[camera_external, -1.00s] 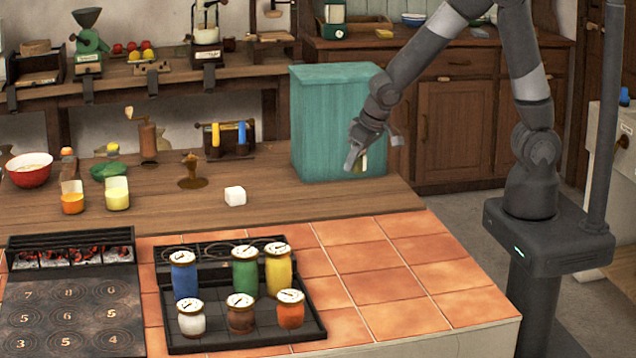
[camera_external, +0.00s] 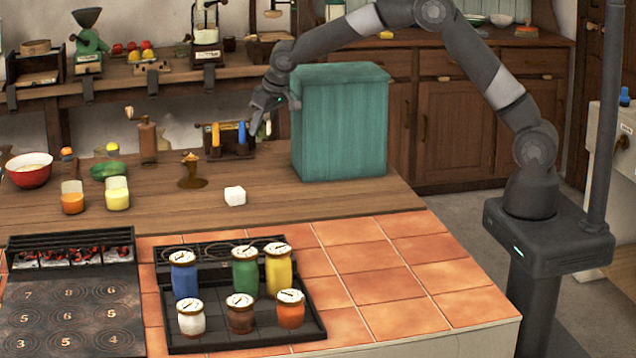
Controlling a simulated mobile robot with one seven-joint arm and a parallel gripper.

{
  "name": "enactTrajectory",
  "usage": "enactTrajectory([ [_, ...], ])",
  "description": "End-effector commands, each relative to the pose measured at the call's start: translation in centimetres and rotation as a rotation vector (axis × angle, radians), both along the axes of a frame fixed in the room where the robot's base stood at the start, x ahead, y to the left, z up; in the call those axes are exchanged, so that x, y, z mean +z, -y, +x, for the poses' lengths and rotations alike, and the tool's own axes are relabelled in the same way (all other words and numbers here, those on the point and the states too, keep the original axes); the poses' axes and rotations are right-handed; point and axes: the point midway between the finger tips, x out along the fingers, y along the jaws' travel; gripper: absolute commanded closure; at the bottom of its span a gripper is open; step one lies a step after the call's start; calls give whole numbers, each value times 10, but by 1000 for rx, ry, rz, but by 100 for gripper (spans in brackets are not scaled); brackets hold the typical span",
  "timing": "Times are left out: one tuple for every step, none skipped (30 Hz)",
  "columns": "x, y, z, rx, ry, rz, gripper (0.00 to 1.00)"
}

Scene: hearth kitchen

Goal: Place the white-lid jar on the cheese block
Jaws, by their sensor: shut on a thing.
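Several jars with white, dial-like lids stand on a black tray (camera_external: 245,338): a blue jar (camera_external: 185,280), a green jar (camera_external: 245,277), a yellow jar (camera_external: 279,275), a white jar (camera_external: 191,323), a brown jar (camera_external: 240,318) and an orange jar (camera_external: 290,315). A small white cube (camera_external: 235,196), perhaps the cheese block, sits on the wooden counter with nothing on it. My gripper (camera_external: 258,120) is raised left of the teal box, shut on a small pale thing (camera_external: 265,124). That thing is mostly hidden by the fingers, so I cannot tell whether it is a jar.
The teal box (camera_external: 340,125) stands tall at the counter's right end. A rack with blue and yellow pieces (camera_external: 228,141) is behind, close to my gripper in the picture. A brown stand (camera_external: 191,172) is left of the cube.

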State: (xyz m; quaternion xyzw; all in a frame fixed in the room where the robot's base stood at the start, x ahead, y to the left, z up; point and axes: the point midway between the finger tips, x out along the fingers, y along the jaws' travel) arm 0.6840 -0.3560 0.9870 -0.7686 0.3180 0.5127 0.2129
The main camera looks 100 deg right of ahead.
Motion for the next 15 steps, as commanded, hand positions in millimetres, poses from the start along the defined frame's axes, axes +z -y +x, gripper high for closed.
enactTrajectory([
  [-3, -2, 4, 2, -2, 1, 87],
  [-5, -4, 7, 2, -3, 2, 87],
  [-9, -7, 12, 4, -2, 1, 87],
  [-12, -11, 17, 4, -3, 2, 87],
  [-17, -16, 22, 4, -3, 2, 87],
  [-22, -21, 29, 6, -3, 1, 87],
  [-27, -26, 34, 5, -3, 1, 87],
  [-31, -31, 40, 5, -3, 1, 87],
  [-36, -36, 47, 5, -3, 1, 87],
  [-41, -40, 52, 5, -3, 1, 87],
  [-44, -45, 58, 4, -3, 2, 87],
  [-50, -50, 64, 5, -3, 1, 87],
  [-53, -54, 69, 4, -2, 1, 87],
  [-56, -57, 73, 4, -2, 1, 87],
  [-60, -61, 78, 3, -2, 1, 87],
])
